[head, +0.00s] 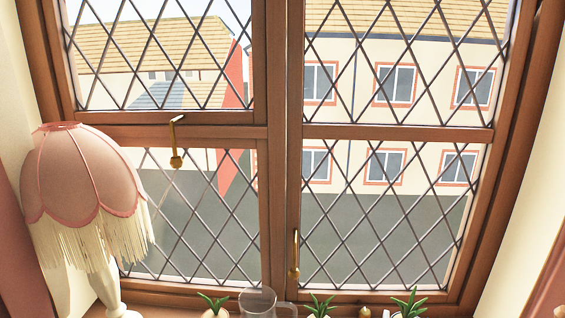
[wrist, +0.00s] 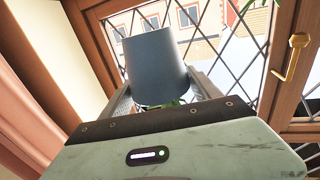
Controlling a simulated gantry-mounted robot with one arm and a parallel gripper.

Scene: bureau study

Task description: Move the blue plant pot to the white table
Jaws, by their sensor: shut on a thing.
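The blue plant pot (wrist: 155,68), grey-blue in this light, is in the wrist view. My gripper (wrist: 160,86) is shut on it, with one finger on each side of the pot. The pot's narrow base points away from my gripper, and a little green of its plant (wrist: 174,103) shows at the end nearest my palm. Most of the plant is hidden by the pot and my gripper's body. Neither my gripper nor the held pot is seen in the head view. No white table shows in either view.
A leaded window (head: 280,140) with brass latches fills the head view. A pink fringed lamp (head: 85,185) stands at left. Along the bottom edge are several small green plants (head: 319,304) and a glass jug (head: 257,301). In the wrist view, a window latch (wrist: 290,60) is at right.

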